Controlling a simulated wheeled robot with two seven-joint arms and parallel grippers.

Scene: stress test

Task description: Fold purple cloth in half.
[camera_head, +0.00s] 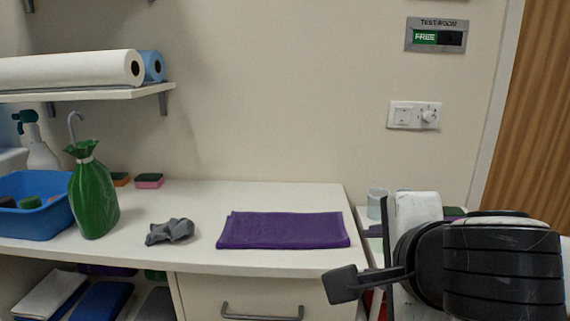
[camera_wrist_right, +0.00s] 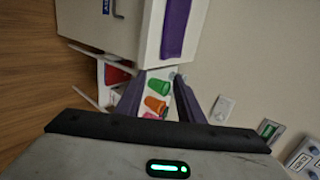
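The purple cloth (camera_head: 283,230) lies flat on the white counter, a neat rectangle near its front edge. In the right wrist view the cloth (camera_wrist_right: 175,28) shows as a purple strip at the top. My right gripper (camera_head: 366,250) is to the right of the cloth, apart from it, by the counter's right end. In the right wrist view its two fingers (camera_wrist_right: 160,92) are spread with nothing between them. My left gripper is not in either view.
A crumpled grey cloth (camera_head: 170,231) lies left of the purple one. Further left stand a green bag (camera_head: 93,200), a blue basin (camera_head: 40,222) and sponges (camera_head: 149,181). A shelf (camera_head: 110,95) hangs above. The counter behind the purple cloth is clear. Coloured cups (camera_wrist_right: 157,95) show beyond my right fingers.

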